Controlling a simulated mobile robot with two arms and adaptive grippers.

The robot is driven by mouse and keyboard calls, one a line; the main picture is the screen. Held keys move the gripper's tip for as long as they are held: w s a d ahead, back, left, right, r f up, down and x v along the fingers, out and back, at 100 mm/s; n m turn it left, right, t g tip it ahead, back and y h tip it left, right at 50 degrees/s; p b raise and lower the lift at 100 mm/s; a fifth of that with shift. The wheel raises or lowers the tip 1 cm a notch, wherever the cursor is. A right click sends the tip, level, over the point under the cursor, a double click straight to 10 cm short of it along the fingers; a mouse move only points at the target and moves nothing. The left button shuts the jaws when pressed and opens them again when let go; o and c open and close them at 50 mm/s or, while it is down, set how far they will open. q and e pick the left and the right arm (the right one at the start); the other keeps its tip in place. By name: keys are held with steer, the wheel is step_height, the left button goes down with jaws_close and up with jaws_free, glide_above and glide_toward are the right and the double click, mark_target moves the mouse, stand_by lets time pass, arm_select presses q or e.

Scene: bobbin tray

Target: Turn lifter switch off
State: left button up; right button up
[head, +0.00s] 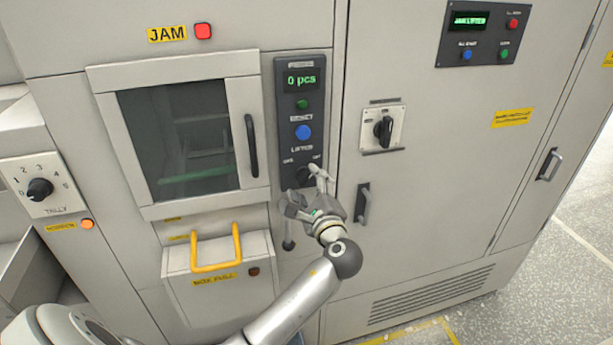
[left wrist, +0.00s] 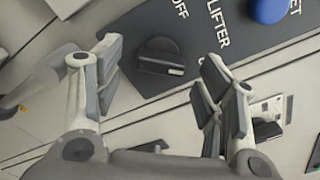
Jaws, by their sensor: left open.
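The lifter switch, a black rotary knob (left wrist: 158,56), sits on the dark control panel (head: 288,120). In the left wrist view, its pale mark is on its lower right end, away from the word OFF above it. In the head view, the knob (head: 303,176) is partly hidden by my left gripper (head: 304,188). That gripper is open in front of the panel's lower end. In the left wrist view, the fingers of my left gripper (left wrist: 163,78) stand apart on either side of the knob, with nothing held. My right gripper is not in view.
A blue button (head: 302,132), green button and "0 pcs" display are above the knob. Left is a window door with a black handle (head: 251,132); below it is a yellow-handled bin (head: 217,249). Right are a rotary isolator (head: 383,130) and a cabinet handle (head: 363,203).

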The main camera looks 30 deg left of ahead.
arm_select(q)
steer(key=shift+x, duration=1.05)
steer(key=c, duration=1)
steer(key=shift+f+n+b, duration=0.25)
steer(key=shift+n+b, duration=0.65)
steer(key=shift+b, duration=0.05)
steer(key=n+b, duration=1.2)
steer(key=shift+n, duration=0.4)
steer(key=shift+r+n+b, duration=0.1)
steer(key=shift+n+b, duration=0.45)
steer(key=shift+n, duration=0.05)
